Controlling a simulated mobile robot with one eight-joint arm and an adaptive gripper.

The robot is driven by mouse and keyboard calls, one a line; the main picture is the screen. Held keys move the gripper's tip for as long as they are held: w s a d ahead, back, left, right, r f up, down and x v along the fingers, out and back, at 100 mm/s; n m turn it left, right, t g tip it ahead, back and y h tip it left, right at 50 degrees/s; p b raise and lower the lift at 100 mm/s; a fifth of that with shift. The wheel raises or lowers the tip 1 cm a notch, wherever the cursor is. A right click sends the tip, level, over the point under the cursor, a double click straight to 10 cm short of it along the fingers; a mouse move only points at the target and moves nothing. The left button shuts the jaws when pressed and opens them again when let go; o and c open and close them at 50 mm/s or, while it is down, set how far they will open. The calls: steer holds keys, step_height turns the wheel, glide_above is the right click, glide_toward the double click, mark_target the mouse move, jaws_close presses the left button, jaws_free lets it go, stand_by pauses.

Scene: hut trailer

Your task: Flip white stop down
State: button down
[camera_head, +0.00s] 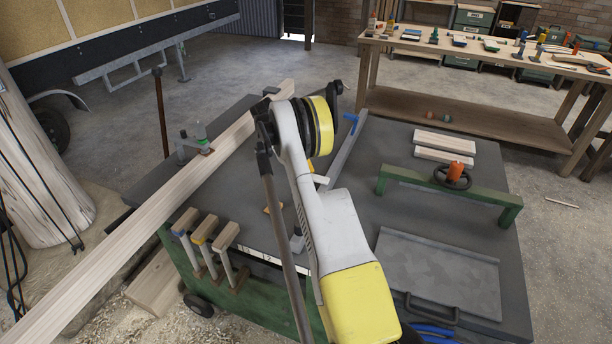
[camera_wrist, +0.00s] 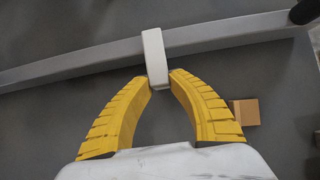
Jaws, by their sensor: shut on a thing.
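The white stop (camera_wrist: 154,56) is a short pale block lying across a long grey metal bar (camera_wrist: 75,66) in the wrist view. My gripper (camera_wrist: 160,78) has its two yellow ribbed fingers closed on the near end of the stop, one on each side. The stop's far part rests over the bar's top face. A small white piece just right of the arm (camera_head: 319,179), beside the grey bar (camera_head: 345,150), looks like the stop.
An orange block (camera_wrist: 246,112) lies on the dark tabletop beside the right finger. A long timber beam (camera_head: 150,215) crosses the table's left side. A green frame with a handwheel (camera_head: 452,176) and a grey plate (camera_head: 440,275) stand on the right. A cluttered bench (camera_head: 480,50) is behind.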

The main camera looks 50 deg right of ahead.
steer(key=c, duration=1.2)
jaws_free()
steer(key=v, duration=1.2)
